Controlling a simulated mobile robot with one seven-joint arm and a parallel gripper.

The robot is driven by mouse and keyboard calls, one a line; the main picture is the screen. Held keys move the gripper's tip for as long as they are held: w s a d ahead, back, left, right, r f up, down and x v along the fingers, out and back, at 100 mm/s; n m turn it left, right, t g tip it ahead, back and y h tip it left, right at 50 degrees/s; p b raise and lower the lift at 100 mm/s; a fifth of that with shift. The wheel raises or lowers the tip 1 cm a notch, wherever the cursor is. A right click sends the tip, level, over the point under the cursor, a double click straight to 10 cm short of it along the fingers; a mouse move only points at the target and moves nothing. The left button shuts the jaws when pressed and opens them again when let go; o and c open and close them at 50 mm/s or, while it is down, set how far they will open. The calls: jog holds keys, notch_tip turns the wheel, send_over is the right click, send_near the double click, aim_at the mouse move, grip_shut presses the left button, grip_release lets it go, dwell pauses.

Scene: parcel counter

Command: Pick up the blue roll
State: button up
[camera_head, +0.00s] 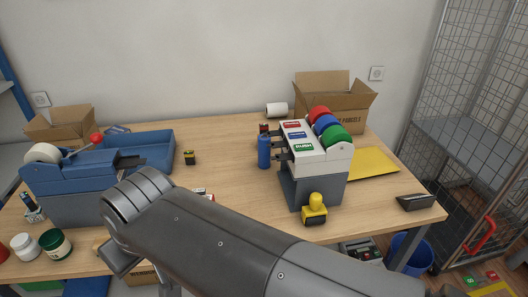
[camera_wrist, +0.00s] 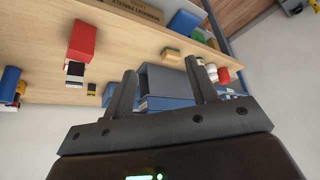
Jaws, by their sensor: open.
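A blue roll (camera_head: 325,124) sits between a red roll (camera_head: 319,112) and a green roll (camera_head: 335,136) on top of the white-and-grey dispenser (camera_head: 308,175), right of centre in the head view. A separate blue cylinder (camera_head: 264,152) stands upright just left of that dispenser. My gripper (camera_wrist: 160,66) is open in the wrist view, with nothing seen held between its fingers. A grey and blue boxy thing shows beyond the fingers. In the head view my arm crosses the front of the table, and my fingertips cannot be made out. My gripper is well left of the blue roll.
A blue tape dispenser (camera_head: 70,186) stands on the left of the wooden table (camera_head: 222,137). An open cardboard box (camera_head: 350,115) is behind the rolls. A yellow stamp (camera_head: 315,208) stands before the dispenser. A yellow envelope (camera_head: 371,163) lies right. The table's middle is mostly clear.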

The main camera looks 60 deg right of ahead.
jog(key=o, duration=0.3)
